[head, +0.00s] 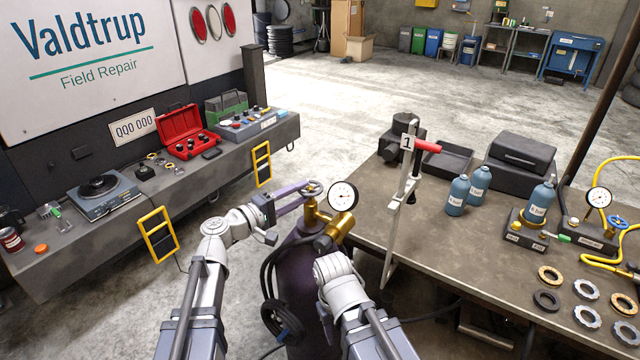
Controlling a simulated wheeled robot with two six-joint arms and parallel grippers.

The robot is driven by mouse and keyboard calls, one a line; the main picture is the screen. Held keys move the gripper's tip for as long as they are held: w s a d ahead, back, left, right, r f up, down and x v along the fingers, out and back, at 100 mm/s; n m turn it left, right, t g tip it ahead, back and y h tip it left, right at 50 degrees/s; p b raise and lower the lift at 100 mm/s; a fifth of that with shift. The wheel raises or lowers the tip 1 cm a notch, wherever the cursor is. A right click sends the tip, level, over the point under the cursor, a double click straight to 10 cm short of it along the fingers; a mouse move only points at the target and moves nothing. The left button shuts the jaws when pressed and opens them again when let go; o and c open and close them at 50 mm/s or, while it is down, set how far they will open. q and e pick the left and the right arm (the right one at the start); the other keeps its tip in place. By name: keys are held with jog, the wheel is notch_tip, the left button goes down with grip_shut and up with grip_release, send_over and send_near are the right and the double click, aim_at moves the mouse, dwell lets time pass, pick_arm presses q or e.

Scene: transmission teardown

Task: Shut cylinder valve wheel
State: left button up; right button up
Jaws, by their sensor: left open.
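The valve wheel (313,187) is a small round handwheel on top of the brass valve of a dark purple gas cylinder (302,255), which stands upright in the centre of the head view. My left gripper (304,192) reaches in from the left with its purple fingers open at the wheel, one on the far side and one on the near side. I cannot tell whether they touch it. A pressure gauge (342,196) and brass regulator (334,232) sit just right of the valve. My right arm shows below the regulator; its gripper is not visible.
Black hoses (270,275) hang on the cylinder's left side. A workbench (440,235) stands close on the right, with a clamp stand (403,190), blue bottles (457,195) and several rings. A truck-side shelf (100,225) with tools lies left.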

aim_at(321, 183)
pick_arm(q)
jog(key=x, duration=0.7)
grip_shut()
dwell(0.3)
